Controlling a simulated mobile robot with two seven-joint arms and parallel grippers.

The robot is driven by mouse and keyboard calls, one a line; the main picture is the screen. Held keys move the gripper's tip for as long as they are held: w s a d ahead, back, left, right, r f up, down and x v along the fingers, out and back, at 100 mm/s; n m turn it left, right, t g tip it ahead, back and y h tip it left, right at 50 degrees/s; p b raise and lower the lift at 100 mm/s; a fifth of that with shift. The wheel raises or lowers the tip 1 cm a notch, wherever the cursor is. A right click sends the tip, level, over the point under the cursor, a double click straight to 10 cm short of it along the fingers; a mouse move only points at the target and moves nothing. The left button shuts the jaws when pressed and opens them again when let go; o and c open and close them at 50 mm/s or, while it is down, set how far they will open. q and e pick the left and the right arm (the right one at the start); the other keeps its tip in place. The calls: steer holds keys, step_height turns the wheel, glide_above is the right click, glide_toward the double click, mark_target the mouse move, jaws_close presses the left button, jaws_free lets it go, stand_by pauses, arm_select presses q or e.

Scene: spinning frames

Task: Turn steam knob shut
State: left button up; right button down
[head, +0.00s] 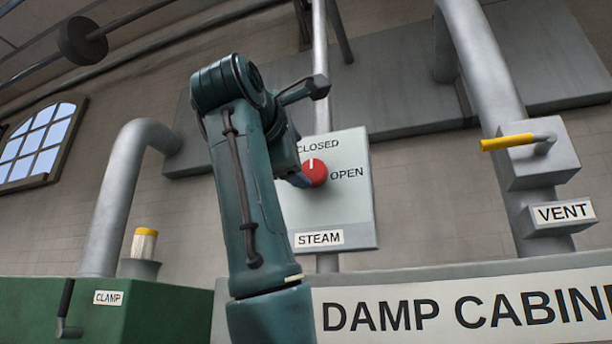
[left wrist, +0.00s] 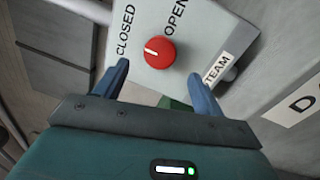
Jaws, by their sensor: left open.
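The red round steam knob (head: 316,174) sits on a pale panel (head: 345,215) marked CLOSED at the top, OPEN at the right and STEAM below. Its white mark points up, toward CLOSED. My left gripper (head: 299,180) is in front of the panel at the knob's left side and partly hides it. In the left wrist view the knob (left wrist: 161,56) shows whole, ahead of and between the spread blue fingers (left wrist: 158,88). The fingers are open and empty, and I see no contact with the knob. My right gripper is not in view.
A yellow-handled vent valve (head: 508,142) stands on a grey pipe at the right. A green clamp box (head: 150,312) with a black crank (head: 66,305) is at the lower left. The damp cabinet (head: 470,300) runs along the bottom right.

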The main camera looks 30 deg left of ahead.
arm_select(q)
steer(key=b+v, duration=0.1)
steer(key=v, duration=0.5)
steer(key=shift+s, duration=0.2)
steer(key=shift+f, duration=0.1)
